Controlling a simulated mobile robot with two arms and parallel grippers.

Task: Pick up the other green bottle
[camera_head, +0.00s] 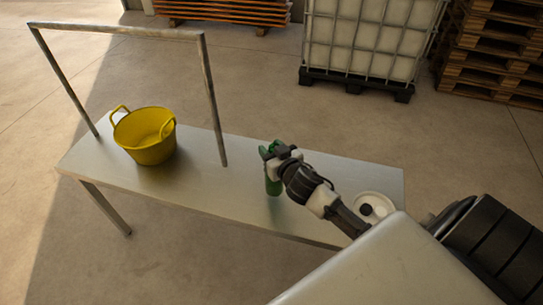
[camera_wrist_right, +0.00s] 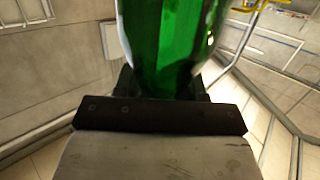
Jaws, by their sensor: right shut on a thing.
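A green bottle (camera_head: 273,186) is over the metal table, to the right of the metal frame. My right gripper (camera_head: 272,152) is shut on the bottle's upper part. In the right wrist view the green bottle (camera_wrist_right: 172,45) fills the top middle, between the dark fingers of the right gripper (camera_wrist_right: 160,90). I cannot tell whether the bottle's base touches the table. No second green bottle is in view. My left gripper is not in view.
A yellow bucket (camera_head: 144,148) stands on the left of the table (camera_head: 225,196), by the metal frame (camera_head: 212,95). A white round plate-like thing (camera_head: 387,199) with a dark centre lies at the table's right end. A caged tank and pallets stand behind.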

